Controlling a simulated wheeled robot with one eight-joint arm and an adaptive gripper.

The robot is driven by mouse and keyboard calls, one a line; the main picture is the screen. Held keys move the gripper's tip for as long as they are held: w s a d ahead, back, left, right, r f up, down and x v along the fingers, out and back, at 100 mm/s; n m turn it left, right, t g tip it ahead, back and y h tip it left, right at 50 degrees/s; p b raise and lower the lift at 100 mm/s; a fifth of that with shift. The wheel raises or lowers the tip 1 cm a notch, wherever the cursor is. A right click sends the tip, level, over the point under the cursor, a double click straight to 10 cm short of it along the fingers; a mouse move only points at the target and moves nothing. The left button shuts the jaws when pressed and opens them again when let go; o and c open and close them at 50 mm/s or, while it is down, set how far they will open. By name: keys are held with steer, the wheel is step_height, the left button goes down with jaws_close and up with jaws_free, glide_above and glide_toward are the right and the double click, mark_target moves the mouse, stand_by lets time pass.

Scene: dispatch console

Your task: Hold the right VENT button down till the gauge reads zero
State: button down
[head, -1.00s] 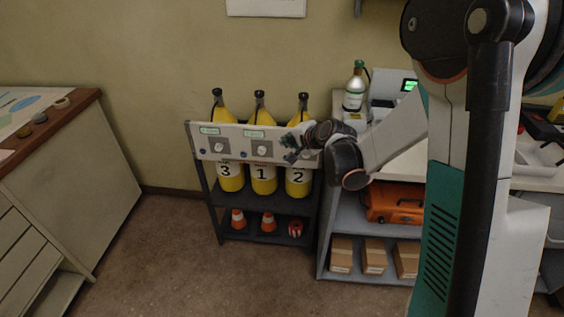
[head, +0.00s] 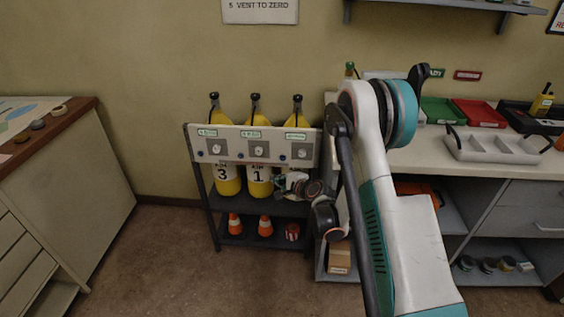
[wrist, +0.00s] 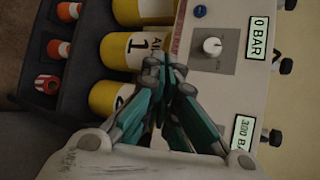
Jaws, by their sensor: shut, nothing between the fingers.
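The white panel (head: 229,149) spans the rack of yellow cylinders. The right VENT button seems to be the small blue dot (head: 281,156) left of the right knob (head: 300,152); in the wrist view my gripper hides that spot. The right gauge (wrist: 243,132) reads 300 BAR. The middle gauge (wrist: 258,37) reads 0 BAR, and the middle station's blue button (wrist: 200,11) is in plain view. My gripper (head: 279,180) is just below the panel's right part, before cylinder 2. In the wrist view its fingers (wrist: 167,72) are shut and empty; contact cannot be told.
Cones (head: 265,226) stand on the rack's lower shelf. A white counter (head: 430,157) with red and green trays is to the right, partly behind my arm. A wood-topped cabinet (head: 70,190) stands at left. The floor between it and the rack is clear.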

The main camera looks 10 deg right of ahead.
steer(key=shift+w, duration=0.1)
steer(key=shift+w+d, duration=0.45)
steer(key=shift+w, duration=0.95)
steer(key=shift+w+d, duration=0.45)
steer(key=shift+w, duration=0.9)
steer(key=shift+w+d, duration=0.45)
steer(key=shift+w, duration=0.95)
steer(key=shift+w, duration=0.1)
steer(key=shift+w+d, duration=0.15)
steer(key=shift+w, duration=0.1)
steer(key=shift+w+d, duration=0.1)
steer(key=shift+w, duration=0.3)
steer(key=shift+s+a, duration=0.25)
steer(key=shift+s, duration=0.55)
steer(key=shift+s+a, duration=0.25)
steer(key=shift+s, duration=0.55)
steer(key=shift+s+a, duration=0.25)
steer(key=shift+s, duration=0.5)
steer(key=shift+s+a, duration=0.25)
steer(key=shift+s, duration=0.55)
